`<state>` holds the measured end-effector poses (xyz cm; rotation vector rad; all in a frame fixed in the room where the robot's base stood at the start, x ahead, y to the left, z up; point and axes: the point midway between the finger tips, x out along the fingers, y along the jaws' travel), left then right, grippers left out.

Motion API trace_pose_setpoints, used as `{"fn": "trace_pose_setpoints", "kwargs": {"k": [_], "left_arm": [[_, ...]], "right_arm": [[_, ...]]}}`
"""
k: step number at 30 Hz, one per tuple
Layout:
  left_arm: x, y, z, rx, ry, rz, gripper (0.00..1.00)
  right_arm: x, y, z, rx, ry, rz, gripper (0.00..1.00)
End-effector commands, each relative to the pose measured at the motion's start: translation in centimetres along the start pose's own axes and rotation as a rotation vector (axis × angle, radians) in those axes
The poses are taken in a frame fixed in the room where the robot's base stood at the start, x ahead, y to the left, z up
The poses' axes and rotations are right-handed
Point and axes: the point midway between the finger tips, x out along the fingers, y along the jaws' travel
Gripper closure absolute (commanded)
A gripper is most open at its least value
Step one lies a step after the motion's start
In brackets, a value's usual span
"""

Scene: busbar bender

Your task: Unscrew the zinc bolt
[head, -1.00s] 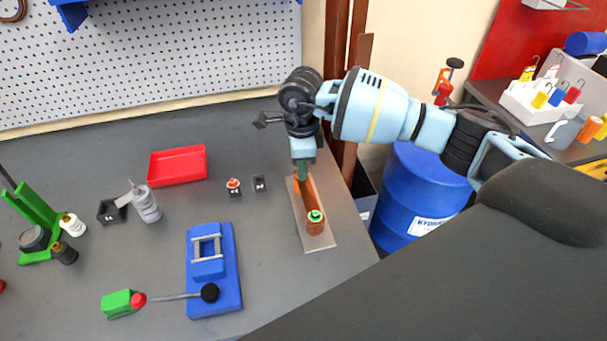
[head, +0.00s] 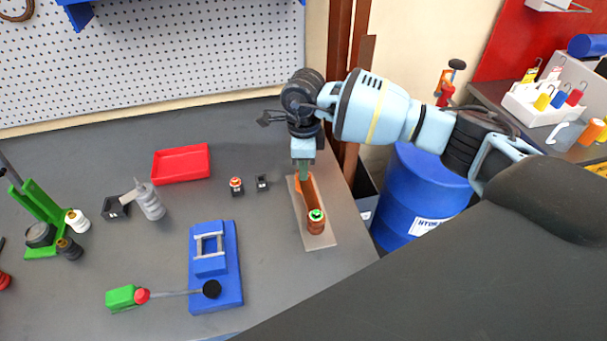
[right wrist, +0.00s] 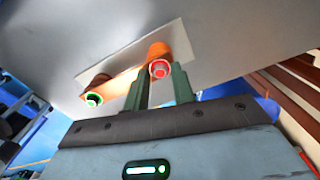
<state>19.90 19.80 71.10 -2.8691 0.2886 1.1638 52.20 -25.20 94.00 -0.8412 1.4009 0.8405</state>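An orange busbar-like piece (head: 306,192) with two round posts is fixed on a grey metal plate (head: 324,240). The near post carries a green-ringed bolt (head: 316,215), which also shows in the right wrist view (right wrist: 92,101). The far post carries a red-ringed bolt with a grey head (right wrist: 160,69), hidden under my gripper in the head view. I cannot tell for sure which bolt is zinc. My right gripper (head: 303,174) points down over the far post. Its green fingers (right wrist: 160,80) stand apart on either side of the red-ringed bolt. My left gripper is not in view.
A red tray (head: 181,164), small black blocks (head: 262,183), a blue fixture with a lever (head: 215,285), a green stand (head: 40,215) and a grey bottle-like item (head: 150,203) are on the bench. A blue drum (head: 415,195) stands right of the bench.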

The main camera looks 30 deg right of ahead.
Motion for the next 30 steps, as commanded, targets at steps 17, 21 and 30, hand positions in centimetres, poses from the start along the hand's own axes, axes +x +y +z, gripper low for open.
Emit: {"fn": "trace_pose_setpoints", "kwargs": {"k": [17, 21, 30], "left_arm": [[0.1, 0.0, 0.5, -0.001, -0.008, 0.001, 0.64], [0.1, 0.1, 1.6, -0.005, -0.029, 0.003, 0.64], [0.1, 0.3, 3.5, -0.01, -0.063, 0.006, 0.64]], "right_arm": [[0.2, 0.0, 0.0, -0.051, 0.001, 0.002, 1.0], [0.3, 0.0, -0.1, -0.217, 0.002, 0.004, 1.0], [0.2, 0.0, 0.0, -0.494, 0.001, 0.004, 1.0]]}}
